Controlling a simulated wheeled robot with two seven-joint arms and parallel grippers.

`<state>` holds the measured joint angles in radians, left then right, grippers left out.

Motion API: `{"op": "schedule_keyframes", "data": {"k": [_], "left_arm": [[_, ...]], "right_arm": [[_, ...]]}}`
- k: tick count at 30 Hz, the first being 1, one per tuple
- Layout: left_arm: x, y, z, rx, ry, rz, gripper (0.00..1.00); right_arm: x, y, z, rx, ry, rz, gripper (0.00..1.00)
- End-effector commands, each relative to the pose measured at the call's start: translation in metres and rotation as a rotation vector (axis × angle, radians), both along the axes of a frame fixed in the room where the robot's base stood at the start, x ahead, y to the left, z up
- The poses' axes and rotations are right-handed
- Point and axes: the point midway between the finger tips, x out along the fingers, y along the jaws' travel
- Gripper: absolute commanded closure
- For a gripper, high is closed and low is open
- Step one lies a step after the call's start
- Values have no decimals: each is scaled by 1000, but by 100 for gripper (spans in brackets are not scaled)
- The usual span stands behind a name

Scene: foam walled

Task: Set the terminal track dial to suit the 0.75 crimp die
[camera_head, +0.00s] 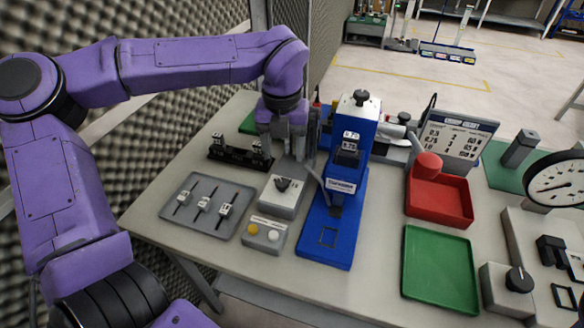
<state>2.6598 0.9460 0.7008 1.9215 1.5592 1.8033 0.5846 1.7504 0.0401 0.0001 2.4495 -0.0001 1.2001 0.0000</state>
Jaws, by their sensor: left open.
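The blue crimp press (345,180) stands near the middle of the table, with 0.75 labels on its head. Left of its base is a grey box (279,200) with a dark knob (283,184) on top, possibly the track dial; its pointer setting is too small to read. My left gripper (285,152) points down just behind this box, open and apparently empty; its fingertips partly overlap other things, so contact is unclear. A chart board (457,137) behind lists sizes including 0.75, with small numbers beside them. My right gripper is out of view.
A black rack (232,156) stands behind. Red (440,212) and green (440,275) trays, a gauge (560,182) and another knob box (508,292) are at right.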

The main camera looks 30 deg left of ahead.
Motion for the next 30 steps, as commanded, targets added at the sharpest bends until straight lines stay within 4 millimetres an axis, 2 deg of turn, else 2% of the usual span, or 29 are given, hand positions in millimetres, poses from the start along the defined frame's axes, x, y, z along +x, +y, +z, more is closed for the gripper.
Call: {"op": "schedule_keyframes", "data": {"k": [6, 12, 16, 23, 28, 30], "left_arm": [[0, 2, -50, -1, 8, 3, 39], [1, 1, -84, 0, 5, 1, 39], [1, 0, -93, -1, 4, 0, 39], [2, 0, -94, 0, 3, -1, 39], [2, 0, -93, 0, 2, -1, 94], [2, 0, -93, 0, 2, -1, 95]], "right_arm": [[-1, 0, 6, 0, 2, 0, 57], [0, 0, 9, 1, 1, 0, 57], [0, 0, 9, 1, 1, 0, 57], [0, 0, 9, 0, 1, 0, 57], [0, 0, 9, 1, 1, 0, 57], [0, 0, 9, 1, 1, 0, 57]]}}
